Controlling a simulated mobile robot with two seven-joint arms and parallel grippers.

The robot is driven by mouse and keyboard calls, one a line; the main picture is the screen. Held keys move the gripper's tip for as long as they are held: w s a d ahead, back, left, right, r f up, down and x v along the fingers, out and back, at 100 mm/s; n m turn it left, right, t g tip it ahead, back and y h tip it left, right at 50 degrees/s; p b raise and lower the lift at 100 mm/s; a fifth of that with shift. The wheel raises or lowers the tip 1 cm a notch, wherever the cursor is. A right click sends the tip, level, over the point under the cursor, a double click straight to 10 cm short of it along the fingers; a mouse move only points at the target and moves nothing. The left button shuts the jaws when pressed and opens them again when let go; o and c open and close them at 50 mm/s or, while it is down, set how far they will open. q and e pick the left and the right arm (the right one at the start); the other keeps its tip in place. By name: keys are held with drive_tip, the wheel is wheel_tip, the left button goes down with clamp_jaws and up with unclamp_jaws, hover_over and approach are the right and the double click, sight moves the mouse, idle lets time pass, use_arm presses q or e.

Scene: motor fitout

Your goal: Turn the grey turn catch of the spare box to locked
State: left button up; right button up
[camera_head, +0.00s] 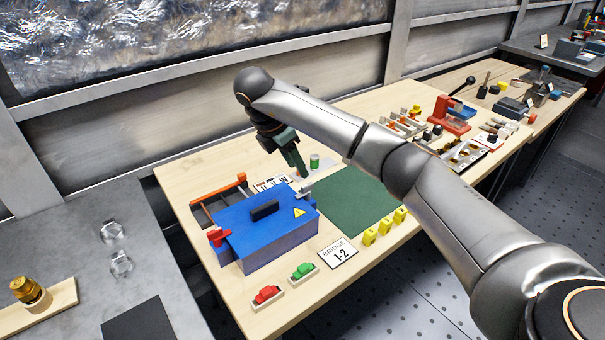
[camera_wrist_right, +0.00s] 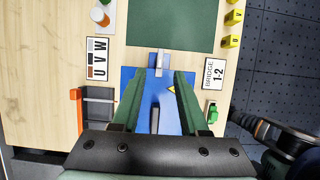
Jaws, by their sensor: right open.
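The spare box is a blue box (camera_head: 262,238) with a black handle and a yellow warning sign on its lid. The grey turn catch (camera_head: 304,192) sits at its right end; a red catch (camera_head: 218,236) is at the left end. My right gripper (camera_head: 301,172) is above the grey catch, fingers pointing down. In the right wrist view the right gripper (camera_wrist_right: 166,75) is open, and the grey catch (camera_wrist_right: 159,62) shows just beyond and between its fingertips, with no clear contact. The blue lid (camera_wrist_right: 140,90) lies below the fingers.
A green mat (camera_head: 350,203) lies right of the box. A U V W card (camera_head: 272,183) and green-topped cylinder (camera_head: 314,161) stand behind. A BRIDGE 1-2 card (camera_head: 338,253), red connector (camera_head: 266,295), green connector (camera_head: 303,271) and yellow blocks (camera_head: 385,226) are along the front.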

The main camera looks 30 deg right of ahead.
use_arm(q)
wheel_tip(320, 180, up, 2)
drive_tip(key=shift+w+r+p, duration=0.1)
drive_tip(key=shift+p, duration=0.4)
use_arm(e)
drive_tip(key=v, duration=0.5)
drive_tip(key=shift+r, duration=0.25)
